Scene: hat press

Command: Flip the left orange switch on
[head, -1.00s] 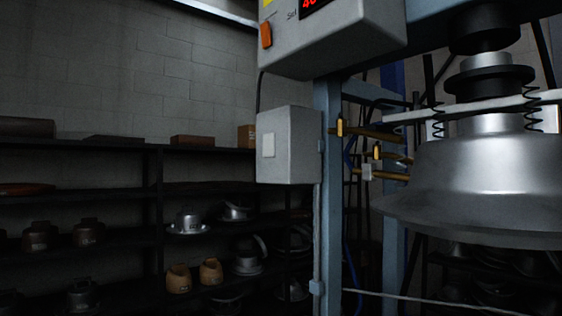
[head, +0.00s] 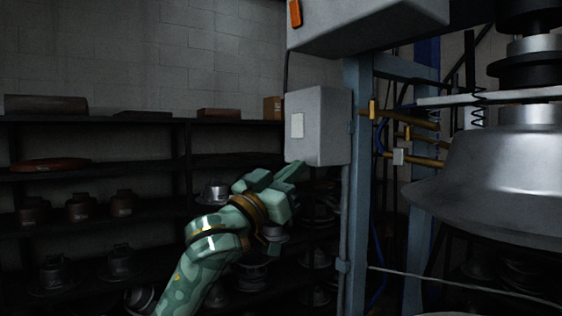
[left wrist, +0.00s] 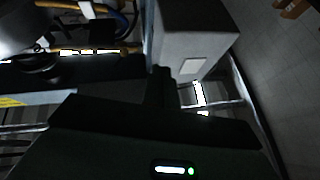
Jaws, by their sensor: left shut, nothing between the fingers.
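The left orange switch (head: 295,13) is on the front of the grey control box (head: 365,22), cut by the top edge of the head view. Whether it is on or off cannot be told. My left gripper (head: 294,170) is shut and empty, pointing up and right. It appears below the switch in the picture, near the lower left of the smaller grey box (head: 318,125). In the left wrist view the dark shut fingers (left wrist: 161,84) appear by that smaller box (left wrist: 192,40). The switch is not seen there. My right gripper is not in view.
The blue press frame (head: 358,180) stands right of the smaller box. A large metal press head (head: 490,170) hangs at the right. Dark shelves (head: 90,120) with metal and wooden hat blocks line the back wall. The space left of the control box looks clear.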

